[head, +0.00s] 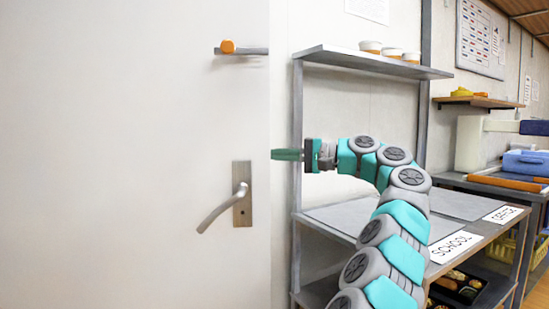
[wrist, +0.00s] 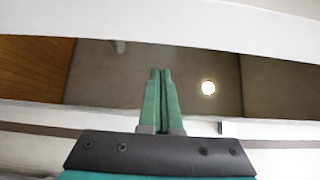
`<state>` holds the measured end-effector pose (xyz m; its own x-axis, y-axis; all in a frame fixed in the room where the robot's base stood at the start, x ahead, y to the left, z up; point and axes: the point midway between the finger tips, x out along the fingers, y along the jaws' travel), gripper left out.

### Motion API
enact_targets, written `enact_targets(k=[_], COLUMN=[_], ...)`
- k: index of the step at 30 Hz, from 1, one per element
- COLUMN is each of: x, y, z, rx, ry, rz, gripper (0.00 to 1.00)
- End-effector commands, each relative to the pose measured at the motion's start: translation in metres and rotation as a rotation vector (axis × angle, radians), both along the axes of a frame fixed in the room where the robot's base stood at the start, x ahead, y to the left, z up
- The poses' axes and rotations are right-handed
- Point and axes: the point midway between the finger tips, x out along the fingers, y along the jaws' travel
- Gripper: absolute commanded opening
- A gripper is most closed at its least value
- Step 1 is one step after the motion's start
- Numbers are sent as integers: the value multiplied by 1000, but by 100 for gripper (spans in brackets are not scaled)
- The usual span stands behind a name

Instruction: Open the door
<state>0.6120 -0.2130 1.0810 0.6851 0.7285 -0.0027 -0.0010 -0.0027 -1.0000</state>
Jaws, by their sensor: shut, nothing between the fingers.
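The door (head: 110,150) is a large pale panel filling the left of the head view. Its metal lever handle (head: 224,207) sits on a plate near the door's right edge and slants down to the left. A small bar with an orange knob (head: 228,46) is higher up near the same edge. My gripper (head: 274,155) is shut and empty, pointing left, to the right of and above the handle, in front of the door's edge area. I see no contact with the handle. In the wrist view my green fingers (wrist: 159,75) are together, and the handle is not in sight.
A metal rack right of the door has an upper shelf (head: 375,65) with several small cups. A blue box (head: 526,163) stands farther right. Space in front of the door looks clear.

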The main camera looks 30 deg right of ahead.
Motion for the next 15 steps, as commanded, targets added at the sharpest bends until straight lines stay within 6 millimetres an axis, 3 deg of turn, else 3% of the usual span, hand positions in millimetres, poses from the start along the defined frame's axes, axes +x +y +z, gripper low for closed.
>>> enact_targets(k=[15], x=[-27], y=[10], z=[-3], rx=[5], ry=[-1], rz=[5], gripper=[0])
